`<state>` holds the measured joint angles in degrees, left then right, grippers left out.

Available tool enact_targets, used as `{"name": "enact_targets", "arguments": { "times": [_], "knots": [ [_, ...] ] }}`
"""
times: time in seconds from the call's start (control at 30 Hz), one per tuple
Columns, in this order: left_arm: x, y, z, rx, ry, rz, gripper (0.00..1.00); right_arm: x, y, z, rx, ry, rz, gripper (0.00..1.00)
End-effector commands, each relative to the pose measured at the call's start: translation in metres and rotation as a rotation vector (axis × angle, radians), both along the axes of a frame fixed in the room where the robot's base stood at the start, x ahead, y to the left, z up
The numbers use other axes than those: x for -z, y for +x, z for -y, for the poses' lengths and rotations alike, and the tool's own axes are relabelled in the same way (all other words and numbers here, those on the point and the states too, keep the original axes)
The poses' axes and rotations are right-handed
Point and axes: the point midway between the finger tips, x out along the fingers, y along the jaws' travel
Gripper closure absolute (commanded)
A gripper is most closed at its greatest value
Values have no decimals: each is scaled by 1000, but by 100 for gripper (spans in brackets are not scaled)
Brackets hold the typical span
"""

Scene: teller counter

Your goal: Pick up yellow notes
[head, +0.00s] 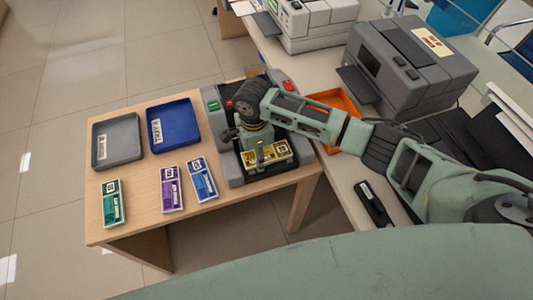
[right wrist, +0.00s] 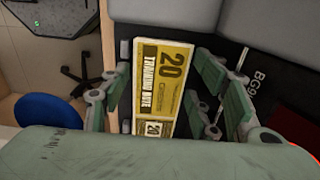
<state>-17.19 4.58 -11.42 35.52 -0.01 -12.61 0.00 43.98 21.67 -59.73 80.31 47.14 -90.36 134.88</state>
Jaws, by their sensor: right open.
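The yellow notes (head: 278,152) lie at the front of a grey machine (head: 236,181) on the wooden table. In the right wrist view the yellow notes (right wrist: 163,75) show a printed "20" and lie between the spread fingers. My right gripper (head: 258,152) is over the notes, pointing down, and hides part of them. In the right wrist view my right gripper (right wrist: 168,98) is open, with one finger pair on each side of the notes and visible gaps. I cannot tell how high the fingertips are above them. My left gripper is not in view.
Green notes (head: 112,203), purple notes (head: 171,188) and blue notes (head: 203,179) lie on the table (head: 140,222). A grey tray (head: 117,141) and a blue tray (head: 173,126) sit behind them. An orange tray (head: 337,99) and a grey printer (head: 412,65) stand on the right counter.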

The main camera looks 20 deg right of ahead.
Motion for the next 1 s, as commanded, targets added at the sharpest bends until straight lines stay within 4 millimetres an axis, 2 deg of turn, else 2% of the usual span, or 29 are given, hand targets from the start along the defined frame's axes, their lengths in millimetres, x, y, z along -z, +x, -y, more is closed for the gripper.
{"name": "enact_targets", "arguments": {
  "times": [0.13, 0.53, 0.8, 0.87, 1.0],
  "knots": [
    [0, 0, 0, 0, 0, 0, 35, 0, 0, 0, -1, 0, 0, 45],
    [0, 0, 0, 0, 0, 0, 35, 0, 0, 0, -1, 1, 0, 79],
    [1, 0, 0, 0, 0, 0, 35, -5, 0, -1, -1, 2, 1, 80],
    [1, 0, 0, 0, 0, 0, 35, -11, 0, -1, -1, 2, 2, 80],
    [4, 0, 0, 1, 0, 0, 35, -37, 1, -2, -1, 4, 4, 80]
  ]
}}
